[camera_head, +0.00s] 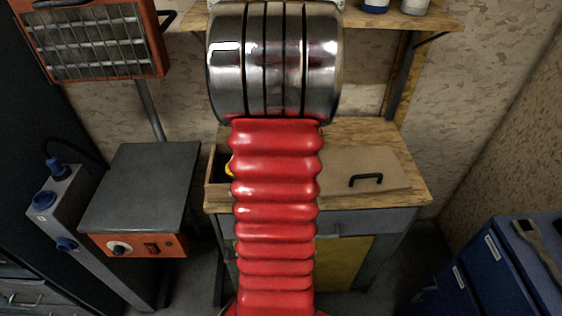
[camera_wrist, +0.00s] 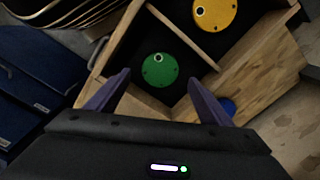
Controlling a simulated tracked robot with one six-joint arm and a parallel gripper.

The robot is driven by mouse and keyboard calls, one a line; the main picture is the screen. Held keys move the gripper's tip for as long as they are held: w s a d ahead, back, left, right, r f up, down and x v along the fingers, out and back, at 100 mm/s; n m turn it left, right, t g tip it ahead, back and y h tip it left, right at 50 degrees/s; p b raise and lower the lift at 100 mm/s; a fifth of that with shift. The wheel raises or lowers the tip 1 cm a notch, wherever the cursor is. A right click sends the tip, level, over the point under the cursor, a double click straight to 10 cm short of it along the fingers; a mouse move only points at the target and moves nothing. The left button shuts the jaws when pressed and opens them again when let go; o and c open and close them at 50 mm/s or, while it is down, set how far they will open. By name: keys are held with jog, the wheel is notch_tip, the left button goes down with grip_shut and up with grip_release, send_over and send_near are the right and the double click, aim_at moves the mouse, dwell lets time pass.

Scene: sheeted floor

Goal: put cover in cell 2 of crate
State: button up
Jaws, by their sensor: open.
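In the wrist view a wooden crate (camera_wrist: 118,47) with a dark floor is split by a thin wooden divider (camera_wrist: 183,37). A green round disc (camera_wrist: 159,70) with small holes lies in one cell. A yellow disc (camera_wrist: 215,12) of the same kind lies in the cell across the divider. Which one is the cover I cannot tell, and no cell numbers show. My gripper (camera_wrist: 159,77) is open, its two purple fingers framing the green disc in the picture without visible contact. In the head view my arm hides the gripper and most of the crate; a bit of yellow (camera_head: 229,168) shows.
A small blue round thing (camera_wrist: 228,106) shows past the right finger. On the wooden bench (camera_head: 413,189) lies a brown board with a black handle (camera_head: 366,180). A grey-topped unit (camera_head: 140,180) stands left, blue drawers (camera_head: 480,270) stand right, and a shelf is above.

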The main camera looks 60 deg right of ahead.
notch_tip(320, 180, up, 7)
jog(key=shift+r, duration=0.2)
jog(key=shift+w, duration=0.1)
dwell(0.8)
jog(key=w+a+r+n+t+h, duration=0.1)
jog(key=w+a+r+n, duration=0.1)
jog(key=w+a+n, duration=0.35)
jog(key=w+a+r+n, duration=0.2)
jog(key=a, duration=0.7)
jog(key=w+a+r+n+t+h, duration=0.15)
jog(key=w+a+n, duration=0.25)
jog(key=a, duration=0.4)
jog(key=s+a+n+t+y, duration=0.1)
jog(key=a+n, duration=0.5)
jog(key=a, duration=0.5)
jog(key=s+a+n+t+y, duration=0.1)
jog(key=s+a+n+t, duration=0.1)
jog(key=a+n, duration=0.5)
jog(key=a, duration=0.4)
jog(key=shift+s+f, duration=0.15)
jog(key=shift+s, duration=0.15)
jog(key=shift+y, duration=0.25)
jog(key=shift+c, duration=0.3)
